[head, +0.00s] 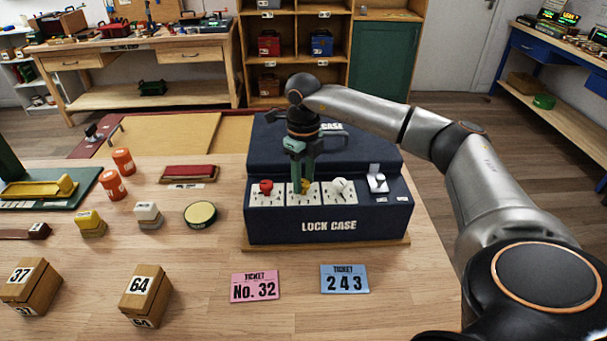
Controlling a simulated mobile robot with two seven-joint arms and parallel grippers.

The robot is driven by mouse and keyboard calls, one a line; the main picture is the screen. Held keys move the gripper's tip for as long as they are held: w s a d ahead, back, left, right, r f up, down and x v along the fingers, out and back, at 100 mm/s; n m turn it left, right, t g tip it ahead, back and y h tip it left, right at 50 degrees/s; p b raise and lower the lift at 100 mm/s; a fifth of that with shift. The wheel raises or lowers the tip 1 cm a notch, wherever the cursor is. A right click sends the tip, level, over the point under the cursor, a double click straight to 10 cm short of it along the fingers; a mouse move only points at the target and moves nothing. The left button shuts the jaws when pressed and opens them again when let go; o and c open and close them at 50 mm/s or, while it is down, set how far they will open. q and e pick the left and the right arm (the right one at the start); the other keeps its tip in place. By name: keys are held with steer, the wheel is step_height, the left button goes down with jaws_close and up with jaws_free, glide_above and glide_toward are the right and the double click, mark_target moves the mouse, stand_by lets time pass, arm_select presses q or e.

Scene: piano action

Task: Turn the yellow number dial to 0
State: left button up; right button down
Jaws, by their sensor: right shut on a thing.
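The dark blue lock case (327,228) stands on a wooden base near the table's right side. Its sloped front carries a red dial (266,188), the yellow number dial (305,187) and a white dial (341,188), each on a white plate. My right gripper (303,186) points down over the middle plate and is shut on the yellow dial. The fingers cover most of the dial, so its pointer and the number it is set to cannot be read. My left gripper is not in view.
A switch (377,180) sits right of the dials. A pink ticket (255,287) reading No. 32 and a blue ticket (344,279) reading 243 lie in front. Wooden blocks (146,294), stamps and a round tin (200,214) stand to the left.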

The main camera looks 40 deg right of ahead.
mark_target(303, 183)
steer(key=shift+m, duration=0.4)
steer(key=shift+w+r, duration=0.1)
steer(key=shift+c, duration=2.3)
jaws_free()
step_height(303, 183, up, 12)
steer(key=shift+r+b, duration=0.25)
steer(key=shift+b, duration=0.1)
